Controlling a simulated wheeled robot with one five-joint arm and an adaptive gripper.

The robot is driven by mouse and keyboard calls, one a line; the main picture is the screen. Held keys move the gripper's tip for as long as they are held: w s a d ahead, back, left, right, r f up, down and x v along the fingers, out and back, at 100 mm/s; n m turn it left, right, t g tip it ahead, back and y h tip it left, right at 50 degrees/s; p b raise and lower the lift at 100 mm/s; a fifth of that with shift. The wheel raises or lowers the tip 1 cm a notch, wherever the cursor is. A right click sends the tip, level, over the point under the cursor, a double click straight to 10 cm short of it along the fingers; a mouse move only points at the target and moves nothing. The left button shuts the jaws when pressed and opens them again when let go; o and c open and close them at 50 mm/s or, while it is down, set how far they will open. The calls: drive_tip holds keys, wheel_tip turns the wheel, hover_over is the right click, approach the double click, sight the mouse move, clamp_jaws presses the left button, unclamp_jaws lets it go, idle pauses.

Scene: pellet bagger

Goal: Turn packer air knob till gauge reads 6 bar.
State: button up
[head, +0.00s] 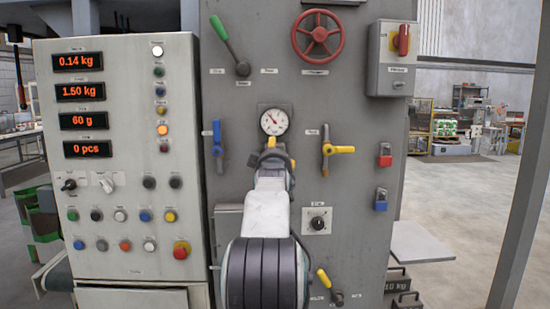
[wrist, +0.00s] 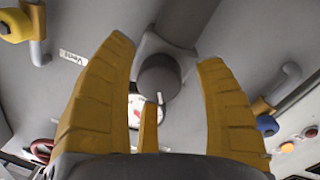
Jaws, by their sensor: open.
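The round white pressure gauge (head: 274,122) is on the grey machine panel, right above my gripper (head: 272,150) in the head view. Its needle shows, but the figures are too small to read. In the wrist view my gripper (wrist: 165,55) is open, its yellow fingers spread to either side of a dark grey round knob (wrist: 158,78). The knob appears between the fingers with a gap on each side; whether it is within their reach I cannot tell. The gauge face (wrist: 134,108) shows partly behind a finger. In the head view my gripper hides most of the knob.
A blue-handled valve (head: 217,138) is left of the gauge and a yellow-handled valve (head: 338,150) is right. A green lever (head: 225,35) and red handwheel (head: 317,35) are above. A small black dial (head: 318,223) is lower right. A button cabinet (head: 120,160) stands left.

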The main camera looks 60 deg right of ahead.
drive_tip(key=shift+c, duration=0.4)
drive_tip(key=shift+r, duration=0.1)
drive_tip(key=c, duration=1.1)
drive_tip(key=shift+m, duration=0.3)
drive_tip(key=m, duration=0.2)
drive_tip(key=shift+r+m, duration=0.1)
drive_tip(key=shift+m, duration=0.2)
drive_tip(key=shift+a+r+m, duration=0.1)
drive_tip(key=shift+m, duration=1.8)
